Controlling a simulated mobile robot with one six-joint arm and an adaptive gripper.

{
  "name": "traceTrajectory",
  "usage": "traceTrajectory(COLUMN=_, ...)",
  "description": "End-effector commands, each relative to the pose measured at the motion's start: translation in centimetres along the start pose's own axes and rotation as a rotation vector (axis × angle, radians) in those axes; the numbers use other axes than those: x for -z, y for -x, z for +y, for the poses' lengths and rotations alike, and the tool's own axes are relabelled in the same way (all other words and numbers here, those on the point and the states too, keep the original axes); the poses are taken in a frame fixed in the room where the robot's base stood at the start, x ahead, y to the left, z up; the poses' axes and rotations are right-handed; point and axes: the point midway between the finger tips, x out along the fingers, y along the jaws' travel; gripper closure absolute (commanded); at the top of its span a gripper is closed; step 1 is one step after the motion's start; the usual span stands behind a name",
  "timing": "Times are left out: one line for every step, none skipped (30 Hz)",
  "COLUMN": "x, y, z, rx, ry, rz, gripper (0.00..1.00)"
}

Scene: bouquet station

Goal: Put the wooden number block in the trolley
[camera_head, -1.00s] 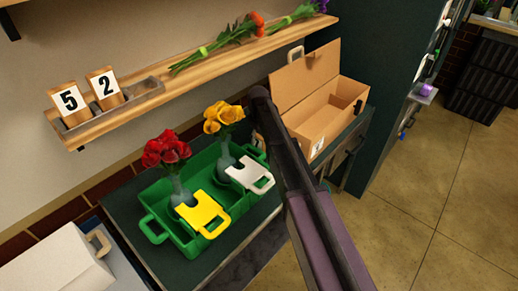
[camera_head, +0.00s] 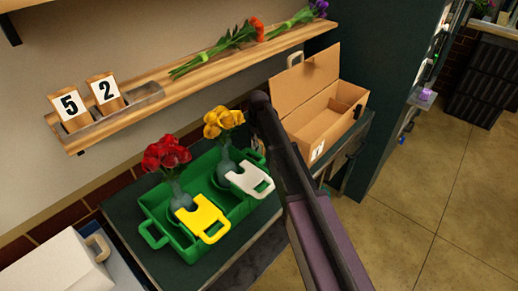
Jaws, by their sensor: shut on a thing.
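A small white number face with a dark mark like a 1 (camera_head: 317,150) shows at the lower front of the cardboard box, beside my dark arm. I cannot tell whether it is a separate wooden block or part of the box. Wooden number blocks 5 (camera_head: 71,108) and 2 (camera_head: 105,91) stand tilted in a holder on the wall shelf, with an empty stretch to their right. My arm crosses the middle of the picture, and my gripper is hidden behind it or out of frame. I cannot tell which thing is the trolley.
A green caddy (camera_head: 150,202) holds red flowers (camera_head: 166,154) and yellow flowers (camera_head: 222,120) in vases, with yellow and white tags. An open cardboard box (camera_head: 340,103) stands behind the arm. Cut flowers lie on the shelf (camera_head: 190,82). A white case is lower left; floor is open at right.

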Motion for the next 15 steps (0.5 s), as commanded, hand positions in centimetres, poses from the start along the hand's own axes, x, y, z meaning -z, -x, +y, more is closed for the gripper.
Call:
traceTrajectory(x=0.0, y=0.0, z=0.0, rx=0.000, ry=0.000, rz=0.000, gripper=1.00)
traceTrajectory(x=0.0, y=0.0, z=0.0, rx=0.000, ry=0.000, rz=0.000, gripper=1.00)
traceTrajectory(x=0.0, y=0.1, z=0.0, rx=0.000, ry=0.000, rz=0.000, gripper=1.00)
traceTrajectory(x=0.0, y=0.1, z=0.0, rx=0.000, ry=0.000, rz=0.000, gripper=1.00)
traceTrajectory(x=0.0, y=0.1, z=0.0, rx=0.000, ry=0.000, rz=0.000, gripper=1.00)
traceTrajectory(x=0.0, y=0.2, z=0.0, rx=0.000, ry=0.000, rz=0.000, gripper=1.00)
traceTrajectory(x=0.0, y=0.3, z=0.0, rx=0.000, ry=0.000, rz=0.000, gripper=1.00)
traceTrajectory(x=0.0, y=0.4, z=0.0, rx=0.000, ry=0.000, rz=0.000, gripper=1.00)
traceTrajectory(x=0.0, y=0.6, z=0.0, rx=0.000, ry=0.000, rz=0.000, gripper=1.00)
traceTrajectory(x=0.0, y=0.7, z=0.0, rx=0.000, ry=0.000, rz=0.000, gripper=1.00)
traceTrajectory(x=0.0, y=0.9, z=0.0, rx=0.000, ry=0.000, rz=0.000, gripper=1.00)
traceTrajectory(x=0.0, y=1.1, z=0.0, rx=0.000, ry=0.000, rz=0.000, gripper=1.00)
traceTrajectory(x=0.0, y=1.3, z=0.0, rx=0.000, ry=0.000, rz=0.000, gripper=1.00)
traceTrajectory(x=0.0, y=1.5, z=0.0, rx=0.000, ry=0.000, rz=0.000, gripper=1.00)
traceTrajectory(x=0.0, y=1.9, z=0.0, rx=0.000, ry=0.000, rz=0.000, gripper=1.00)
